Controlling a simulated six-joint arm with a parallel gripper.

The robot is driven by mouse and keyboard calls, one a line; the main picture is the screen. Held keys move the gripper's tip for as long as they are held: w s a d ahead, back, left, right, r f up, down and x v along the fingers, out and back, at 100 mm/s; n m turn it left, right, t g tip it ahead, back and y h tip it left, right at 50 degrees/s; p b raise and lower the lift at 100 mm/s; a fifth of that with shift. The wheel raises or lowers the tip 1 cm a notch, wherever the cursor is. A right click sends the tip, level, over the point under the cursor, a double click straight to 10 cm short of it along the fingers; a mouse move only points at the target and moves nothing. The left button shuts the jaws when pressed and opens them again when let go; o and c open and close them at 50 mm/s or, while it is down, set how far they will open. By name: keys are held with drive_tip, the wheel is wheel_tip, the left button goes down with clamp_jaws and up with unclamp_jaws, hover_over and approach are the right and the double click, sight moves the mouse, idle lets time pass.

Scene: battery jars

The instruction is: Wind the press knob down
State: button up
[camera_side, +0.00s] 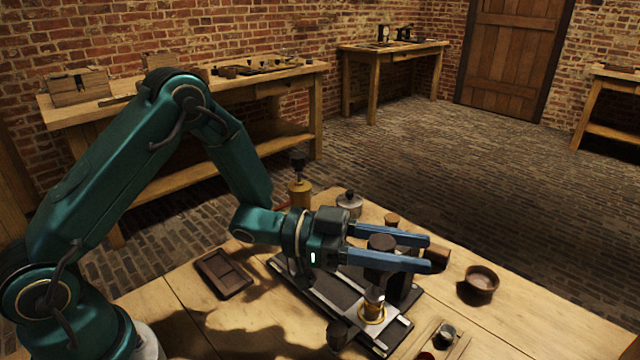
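The press knob (382,242) looks like a dark, round-topped cylinder on the dark press (399,292). My gripper (428,252) reaches in level from the left, its two blue fingers apart, one on the far side of the knob and one on the near side. The knob is between them, and its lower part is hidden by the near finger. I cannot tell whether the fingers touch it. Below, a small jar (374,303) with a brass-coloured ring stands on the press's base plate (318,292).
A brown bowl (480,280) stands right of the press. A dark compartment tray (225,274) lies to the left. A lidded pot (349,203) and a brass burner-like item (300,187) stand behind. A wooden tray (410,348) with small pots is at the front. The table's right front is clear.

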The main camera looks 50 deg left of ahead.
clamp_jaws()
drive_tip(key=shift+s+d+m+g+h, duration=0.15)
drive_tip(key=shift+m+g+h, duration=0.25)
drive_tip(key=shift+m+g, duration=0.6)
drive_tip(key=shift+s+m+g+h, duration=0.25)
drive_tip(key=shift+m+g+h, duration=0.25)
drive_tip(key=shift+g, duration=0.85)
drive_tip(key=shift+s+d+m+g+h, duration=0.1)
drive_tip(key=shift+s+m+g+h, duration=0.15)
drive_tip(key=shift+m+g, duration=0.8)
drive_tip(key=shift+g, duration=0.3)
drive_tip(key=shift+r, duration=0.1)
drive_tip(key=o, duration=0.9)
unclamp_jaws()
drive_tip(key=shift+w+n+t, duration=0.1)
drive_tip(key=shift+n+t, duration=0.25)
drive_tip(key=shift+t, duration=0.15)
